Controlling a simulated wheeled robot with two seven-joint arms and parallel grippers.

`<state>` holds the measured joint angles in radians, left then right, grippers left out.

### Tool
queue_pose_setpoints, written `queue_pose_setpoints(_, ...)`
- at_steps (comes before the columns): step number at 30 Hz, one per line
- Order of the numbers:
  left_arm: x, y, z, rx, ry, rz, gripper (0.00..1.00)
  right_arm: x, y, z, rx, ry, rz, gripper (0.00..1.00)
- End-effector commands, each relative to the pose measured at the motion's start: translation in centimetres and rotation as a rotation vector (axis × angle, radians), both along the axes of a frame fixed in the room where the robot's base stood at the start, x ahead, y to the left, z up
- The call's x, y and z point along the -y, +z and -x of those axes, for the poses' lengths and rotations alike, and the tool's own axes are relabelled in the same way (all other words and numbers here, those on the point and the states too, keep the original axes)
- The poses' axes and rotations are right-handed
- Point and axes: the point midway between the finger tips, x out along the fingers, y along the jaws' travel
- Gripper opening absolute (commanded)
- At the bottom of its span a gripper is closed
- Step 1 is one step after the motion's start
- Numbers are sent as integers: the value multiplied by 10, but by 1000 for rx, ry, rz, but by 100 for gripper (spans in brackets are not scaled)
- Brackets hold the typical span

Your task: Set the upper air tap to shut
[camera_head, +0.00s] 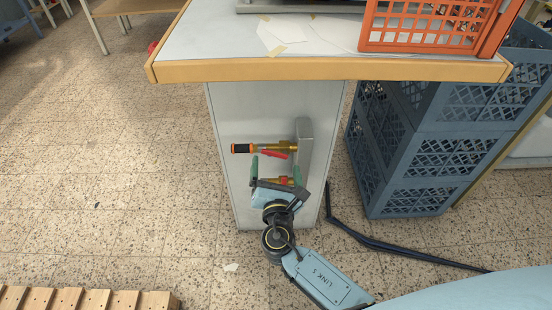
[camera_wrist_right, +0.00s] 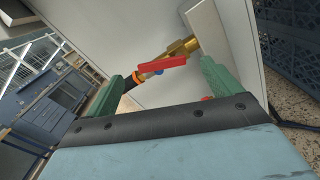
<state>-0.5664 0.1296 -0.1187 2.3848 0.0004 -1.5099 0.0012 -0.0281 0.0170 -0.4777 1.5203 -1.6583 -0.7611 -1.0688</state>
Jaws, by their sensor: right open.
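The upper air tap (camera_head: 283,146) is a brass fitting on the side panel of the workbench, with a black and orange end (camera_head: 243,148) on its left. Its red lever (camera_head: 274,155) lies roughly along the pipe; the lever also shows in the right wrist view (camera_wrist_right: 163,66), in front of the brass body (camera_wrist_right: 182,47). The lower tap (camera_head: 287,181) is partly hidden behind my right gripper. My right gripper (camera_head: 277,168) is open and empty, just below the upper tap. Its green fingers stand apart on either side of the lever in the wrist view (camera_wrist_right: 172,72). My left gripper is out of view.
The workbench top (camera_head: 200,45) overhangs the taps and bears an orange crate (camera_head: 425,25). Blue crates (camera_head: 400,160) stand to the right of the panel. A dark hose (camera_head: 385,245) runs over the floor. A wooden pallet (camera_head: 85,299) lies front left.

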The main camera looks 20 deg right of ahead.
Motion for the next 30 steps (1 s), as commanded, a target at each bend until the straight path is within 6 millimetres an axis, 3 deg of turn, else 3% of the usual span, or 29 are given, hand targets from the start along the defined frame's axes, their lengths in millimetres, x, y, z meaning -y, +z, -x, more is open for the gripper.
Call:
queue_pose_setpoints(3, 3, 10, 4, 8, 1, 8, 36, 6, -1, -21, 1, 0, 0, 90)
queue_pose_setpoints(9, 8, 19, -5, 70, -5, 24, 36, 12, -1, -41, -1, 0, -1, 90)
queue_pose_setpoints(20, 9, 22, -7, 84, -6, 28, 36, 13, 0, -45, -1, -1, -1, 90)
queue_pose_setpoints(30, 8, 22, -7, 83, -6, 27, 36, 13, 0, -45, -1, -1, -1, 46)
